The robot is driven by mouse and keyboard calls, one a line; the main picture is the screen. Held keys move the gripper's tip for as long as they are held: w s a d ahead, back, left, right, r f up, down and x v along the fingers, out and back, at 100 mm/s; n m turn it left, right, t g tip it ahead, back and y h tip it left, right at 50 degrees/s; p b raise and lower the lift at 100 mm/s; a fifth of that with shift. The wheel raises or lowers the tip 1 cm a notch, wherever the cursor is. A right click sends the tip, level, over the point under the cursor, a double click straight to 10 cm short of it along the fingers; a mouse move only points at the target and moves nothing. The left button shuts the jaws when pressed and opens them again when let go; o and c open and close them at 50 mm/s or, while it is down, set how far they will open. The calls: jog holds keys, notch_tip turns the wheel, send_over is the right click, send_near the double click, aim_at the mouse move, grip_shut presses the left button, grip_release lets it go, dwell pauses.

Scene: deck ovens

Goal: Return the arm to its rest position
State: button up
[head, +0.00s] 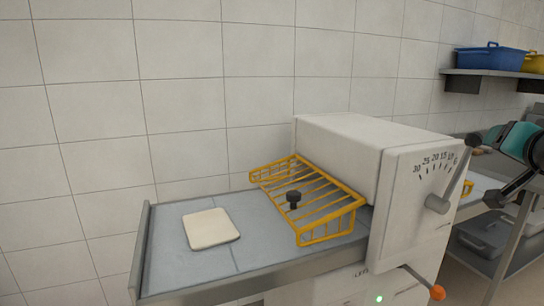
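Part of my arm, teal and black, shows at the right edge of the head view, to the right of the white machine. It is in the air in front of the shelving. My gripper's fingers cannot be made out in this view, and nothing held can be seen.
A white machine (340,150) with a dial, lever (455,175) and yellow wire guard (347,208) stands close to the arm's left. A pale flat slab (211,229) lies on its grey table (180,270). A shelf (492,73) holds a blue bin (490,60); another rack stands below.

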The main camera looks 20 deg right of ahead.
jog(key=w+a+f+n+g+y+p, duration=0.1)
jog(key=w+a+f+n+y, duration=0.2)
jog(key=a, duration=0.4)
jog(key=w+a+f+n+y, duration=0.1)
jog(key=a+n+y, duration=0.1)
jog(key=a+y, duration=0.35)
jog(key=w+a+f+n+g+y+p, duration=0.1)
jog(key=w+a+f+n+y, duration=0.15)
jog(key=a, duration=0.55)
jog(key=s+a+f+n+g+y, duration=0.1)
jog(key=s+a+n+g, duration=0.4)
jog(key=a, duration=0.5)
jog(key=s+a+f+n+g+y+p, duration=0.1)
jog(key=s+a+f+n+g, duration=0.2)
jog(key=s+a, duration=0.7)
jog(key=n+g, duration=0.2)
jog(key=n, duration=0.1)
jog(key=shift+s+n+g+y, duration=0.25)
jog(key=shift+n+g+y, duration=0.1)
jog(key=shift+g+y, duration=0.05)
jog(key=shift+d, duration=0.1)
